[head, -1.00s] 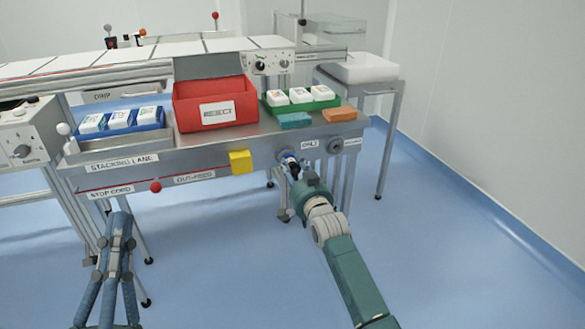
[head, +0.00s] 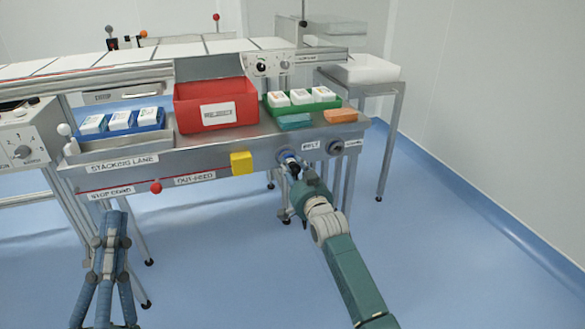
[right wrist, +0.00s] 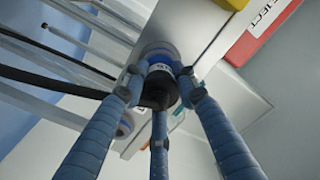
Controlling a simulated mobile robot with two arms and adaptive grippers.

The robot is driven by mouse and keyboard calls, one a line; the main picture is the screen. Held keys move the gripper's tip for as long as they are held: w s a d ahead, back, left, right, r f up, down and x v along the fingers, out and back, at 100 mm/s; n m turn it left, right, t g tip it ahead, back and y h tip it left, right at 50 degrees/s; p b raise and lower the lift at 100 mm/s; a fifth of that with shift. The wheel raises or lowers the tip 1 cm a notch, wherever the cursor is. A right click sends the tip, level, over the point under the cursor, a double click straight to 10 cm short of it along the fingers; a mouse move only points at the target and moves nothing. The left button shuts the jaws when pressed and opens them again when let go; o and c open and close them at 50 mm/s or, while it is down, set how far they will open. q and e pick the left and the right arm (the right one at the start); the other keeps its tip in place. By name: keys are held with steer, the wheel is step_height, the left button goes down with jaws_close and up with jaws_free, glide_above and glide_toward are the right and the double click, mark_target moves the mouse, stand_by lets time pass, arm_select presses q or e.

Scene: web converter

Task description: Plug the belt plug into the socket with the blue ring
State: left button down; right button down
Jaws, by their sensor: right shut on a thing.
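The socket with the blue ring (head: 286,157) is on the front face of the steel table, left of the BELT label. My right gripper (head: 294,171) is right in front of it and mostly hides what it holds. In the right wrist view, my right gripper (right wrist: 160,85) is shut on the dark belt plug (right wrist: 157,94). The plug is lined up close against the round socket (right wrist: 157,53); I cannot tell how deep it sits. My left gripper (head: 115,225) is low at the left, away from the table, with its fingertips close together; its opening is unclear.
A second, grey socket (head: 335,147) is to the right on the same face. A yellow block (head: 241,162) and a red stop-cord knob (head: 156,187) stick out to the left. A red reject bin (head: 215,105) and trays of packs stand on top. A dark cable (right wrist: 50,82) shows in the wrist view.

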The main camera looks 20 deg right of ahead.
arm_select(q)
steer(key=shift+s+r, duration=0.1)
arm_select(e)
steer(key=shift+w, duration=0.1)
arm_select(q)
steer(key=shift+s+r, duration=0.15)
steer(key=shift+s, duration=0.05)
arm_select(e)
steer(key=shift+w, duration=0.1)
arm_select(q)
steer(key=shift+h, duration=0.3)
steer(key=shift+s+r+t, duration=0.3)
steer(key=shift+r, duration=0.05)
arm_select(e)
steer(key=shift+w+r, duration=0.1)
steer(key=shift+w, duration=0.05)
steer(key=c, duration=1.3)
jaws_free()
steer(key=shift+o, duration=0.2)
arm_select(q)
steer(key=shift+w+f, duration=0.1)
steer(key=shift+f, duration=0.05)
steer(key=shift+a, duration=0.1)
